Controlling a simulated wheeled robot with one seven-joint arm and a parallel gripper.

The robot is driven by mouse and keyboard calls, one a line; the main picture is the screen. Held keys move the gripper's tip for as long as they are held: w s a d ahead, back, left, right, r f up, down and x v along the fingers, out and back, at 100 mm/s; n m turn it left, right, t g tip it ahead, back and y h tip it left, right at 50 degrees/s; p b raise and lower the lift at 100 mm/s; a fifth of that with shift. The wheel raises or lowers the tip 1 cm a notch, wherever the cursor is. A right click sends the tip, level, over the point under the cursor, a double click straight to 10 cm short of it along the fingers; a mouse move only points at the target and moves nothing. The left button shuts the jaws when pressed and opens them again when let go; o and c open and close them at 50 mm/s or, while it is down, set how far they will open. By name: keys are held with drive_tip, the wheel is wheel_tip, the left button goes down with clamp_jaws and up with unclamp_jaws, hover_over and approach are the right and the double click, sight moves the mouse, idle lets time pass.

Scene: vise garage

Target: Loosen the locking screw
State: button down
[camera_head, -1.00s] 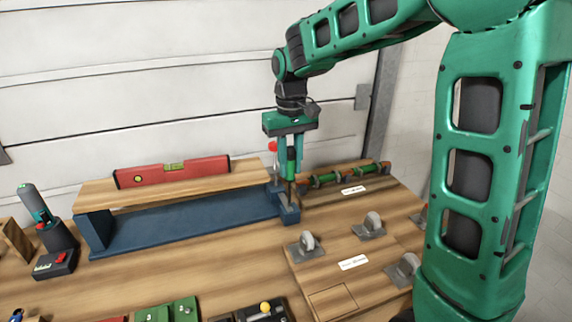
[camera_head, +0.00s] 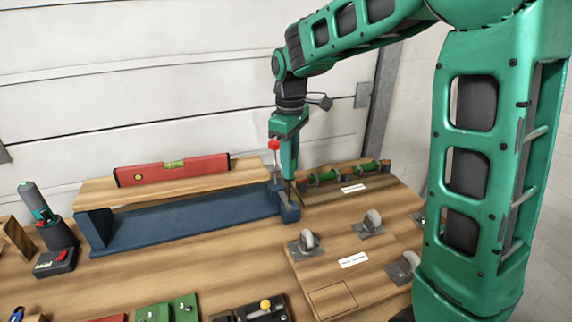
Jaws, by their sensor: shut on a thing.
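My gripper (camera_head: 289,172) points straight down over the right end of the blue vise (camera_head: 180,224). It is shut on a thin upright tool, likely a screwdriver; its dark shaft (camera_head: 289,194) shows below the fingers. The tool's tip meets or nearly meets the small blue block (camera_head: 290,213) at the vise's right end. The locking screw cannot be made out; the tip and block hide it or it is too small. A red knob (camera_head: 274,145) on a thin rod stands just left of my fingers.
A wooden board (camera_head: 100,190) with a red spirit level (camera_head: 172,170) lies along the vise top. Grey metal pieces (camera_head: 306,241) stand on the front right board. A cordless tool (camera_head: 42,212) stands at the left.

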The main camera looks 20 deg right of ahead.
drive_tip(key=shift+r, duration=3.45)
drive_tip(key=c, duration=2.5)
unclamp_jaws()
clamp_jaws()
